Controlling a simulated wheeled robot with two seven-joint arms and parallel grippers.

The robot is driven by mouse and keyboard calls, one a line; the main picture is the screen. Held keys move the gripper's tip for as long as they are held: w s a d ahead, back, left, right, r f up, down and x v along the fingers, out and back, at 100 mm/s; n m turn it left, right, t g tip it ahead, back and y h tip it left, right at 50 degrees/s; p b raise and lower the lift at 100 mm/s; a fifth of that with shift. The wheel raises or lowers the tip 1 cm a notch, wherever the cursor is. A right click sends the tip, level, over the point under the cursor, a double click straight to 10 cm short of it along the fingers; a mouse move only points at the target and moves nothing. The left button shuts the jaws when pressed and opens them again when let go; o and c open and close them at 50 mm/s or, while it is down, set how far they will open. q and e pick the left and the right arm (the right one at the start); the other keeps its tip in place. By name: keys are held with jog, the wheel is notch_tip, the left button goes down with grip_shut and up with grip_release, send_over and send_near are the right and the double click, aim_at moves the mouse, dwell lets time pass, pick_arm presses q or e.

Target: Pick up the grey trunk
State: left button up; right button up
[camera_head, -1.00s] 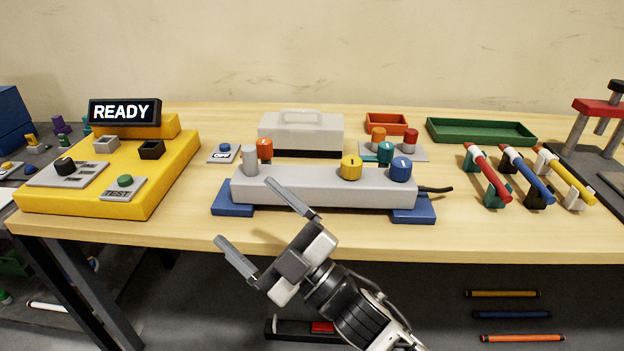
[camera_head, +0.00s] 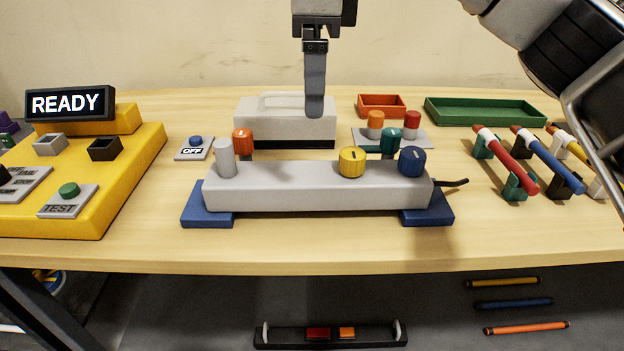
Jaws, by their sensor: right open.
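The grey trunk (camera_head: 300,192), a long light-grey block, lies level across two blue supports (camera_head: 207,205) near the front of the bench. A grey peg (camera_head: 225,160) stands at its left end, and yellow (camera_head: 351,162) and blue (camera_head: 411,161) knobs are at its right part. A short dark cable leaves its right end. My right gripper (camera_head: 314,105) is open and points down above and apart from the trunk. I see it edge-on, so one finger hides the other. My left gripper is not in view.
A pale case with a handle (camera_head: 265,122) stands behind the trunk. Orange (camera_head: 243,140) and teal (camera_head: 388,142) knobs are close behind it. A yellow console (camera_head: 120,185) is left, and coloured bars (camera_head: 505,160) in stands are right. The bench's front strip is clear.

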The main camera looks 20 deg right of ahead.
jog(key=b, duration=0.2)
send_over(315, 172)
jog(key=f, duration=0.9)
jog(key=shift+s+f, duration=0.25)
jog(key=shift+w+f, duration=0.2)
jog(key=shift+f, duration=2.75)
jog(key=c, duration=1.2)
jog(key=shift+r, duration=0.1)
jog(key=shift+c, duration=0.6)
jog(key=shift+r, duration=0.1)
